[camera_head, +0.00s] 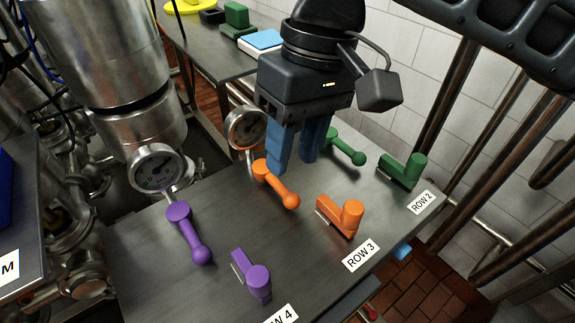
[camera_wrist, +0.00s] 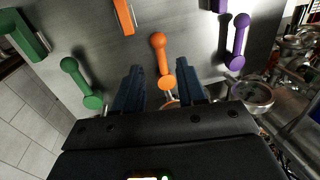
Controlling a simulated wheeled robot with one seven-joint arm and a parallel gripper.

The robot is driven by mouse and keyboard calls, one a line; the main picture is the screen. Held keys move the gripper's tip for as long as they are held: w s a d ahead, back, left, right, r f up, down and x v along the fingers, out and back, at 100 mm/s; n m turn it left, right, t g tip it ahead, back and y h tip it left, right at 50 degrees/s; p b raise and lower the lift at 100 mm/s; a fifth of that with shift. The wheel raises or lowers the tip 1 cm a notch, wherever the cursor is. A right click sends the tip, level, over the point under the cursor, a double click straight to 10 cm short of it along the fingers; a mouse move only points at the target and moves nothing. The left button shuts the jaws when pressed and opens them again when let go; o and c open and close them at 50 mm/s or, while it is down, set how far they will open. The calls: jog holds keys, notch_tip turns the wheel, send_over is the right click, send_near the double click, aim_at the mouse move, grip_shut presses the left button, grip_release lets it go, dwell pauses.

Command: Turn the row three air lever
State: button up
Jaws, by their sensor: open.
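Row three carries two orange levers on the dark panel. One is a ball-ended lever (camera_head: 277,185) beside a round gauge; the other is a lever with an upright cylindrical grip (camera_head: 341,215) by the ROW 3 label (camera_head: 361,255). No air marking is readable. My gripper (camera_head: 292,166) is open, its blue fingers pointing down at the gauge end of the ball-ended lever. In the wrist view my gripper (camera_wrist: 160,72) has this ball-ended lever (camera_wrist: 163,62) between its fingers in the picture, with nothing gripped. The grip lever (camera_wrist: 124,16) shows partly at the top edge.
Green levers (camera_head: 345,147) of row two stand beyond my gripper, and a purple ball lever (camera_head: 188,232) and purple grip lever (camera_head: 252,275) stand nearer. The row three gauge (camera_head: 245,128) is close left of my fingers. Steel pipes (camera_head: 470,90) stand right of the panel.

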aim_at(285, 190)
jog(key=shift+s+a+f, duration=0.1)
jog(key=shift+a+f, duration=0.05)
jog(key=shift+f, duration=0.7)
jog(key=shift+s+a+f, duration=0.1)
jog(key=shift+a+f, duration=0.05)
jog(key=shift+f, duration=0.75)
jog(key=shift+s+a+f, duration=0.1)
jog(key=shift+a+f, duration=0.05)
jog(key=shift+f, duration=0.7)
jog(key=shift+c, duration=0.5)
grip_shut()
